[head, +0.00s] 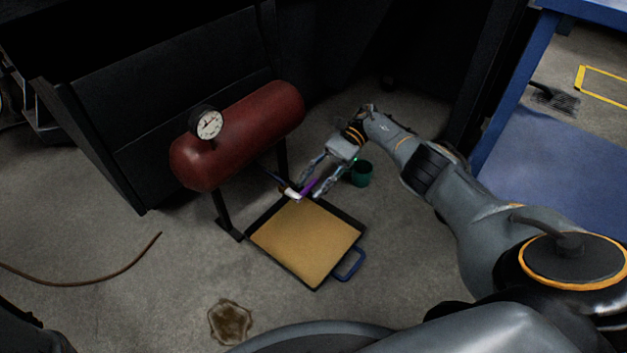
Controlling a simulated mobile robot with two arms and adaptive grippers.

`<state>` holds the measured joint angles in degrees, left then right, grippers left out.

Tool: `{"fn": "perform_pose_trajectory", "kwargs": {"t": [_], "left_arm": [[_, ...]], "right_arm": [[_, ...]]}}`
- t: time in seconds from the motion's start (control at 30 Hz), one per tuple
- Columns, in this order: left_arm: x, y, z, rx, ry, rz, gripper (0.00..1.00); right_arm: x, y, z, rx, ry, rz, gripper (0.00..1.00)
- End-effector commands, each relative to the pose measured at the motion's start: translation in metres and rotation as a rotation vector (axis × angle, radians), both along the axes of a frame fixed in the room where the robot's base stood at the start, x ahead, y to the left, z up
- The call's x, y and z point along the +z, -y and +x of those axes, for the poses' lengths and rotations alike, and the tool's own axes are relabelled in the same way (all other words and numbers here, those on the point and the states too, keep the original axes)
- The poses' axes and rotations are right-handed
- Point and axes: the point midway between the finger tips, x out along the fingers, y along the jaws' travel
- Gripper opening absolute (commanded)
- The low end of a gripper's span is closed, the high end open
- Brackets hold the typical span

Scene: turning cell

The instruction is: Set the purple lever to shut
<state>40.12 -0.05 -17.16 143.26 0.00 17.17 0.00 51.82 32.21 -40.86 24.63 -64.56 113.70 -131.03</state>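The purple lever (308,187) is a short purple bar low beside the red tank (239,134), on a small white valve body (291,193) just above the tray. My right gripper (311,193) reaches in from the right and points down at the lever. Its two fingers are spread, one on each side of the lever. I cannot tell whether either finger touches it. The lever's exact angle on the valve is hard to read at this size. My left gripper is not in view.
A black-rimmed tray (342,281) with a tan floor and a blue handle lies below the valve. A green cup (361,174) stands right of my gripper. A gauge (209,124) tops the tank. A brown hose (113,275) and a stain (230,322) are on the floor.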

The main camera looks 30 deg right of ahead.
Motion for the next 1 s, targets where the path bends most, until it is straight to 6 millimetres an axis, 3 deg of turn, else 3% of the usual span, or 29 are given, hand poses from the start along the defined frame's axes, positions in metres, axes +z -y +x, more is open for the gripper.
{"fn": "perform_pose_trajectory", "kwargs": {"t": [0.27, 0.7, 1.0], "left_arm": [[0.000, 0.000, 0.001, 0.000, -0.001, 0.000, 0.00], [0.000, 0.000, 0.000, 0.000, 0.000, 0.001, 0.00], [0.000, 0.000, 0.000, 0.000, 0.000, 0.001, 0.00]], "right_arm": [[0.017, 0.001, 0.000, 0.000, 0.005, 0.000, 0.36], [0.090, 0.000, 0.000, 0.000, 0.003, 0.000, 0.36], [0.100, 0.000, 0.000, 0.000, 0.000, 0.000, 0.36]]}}
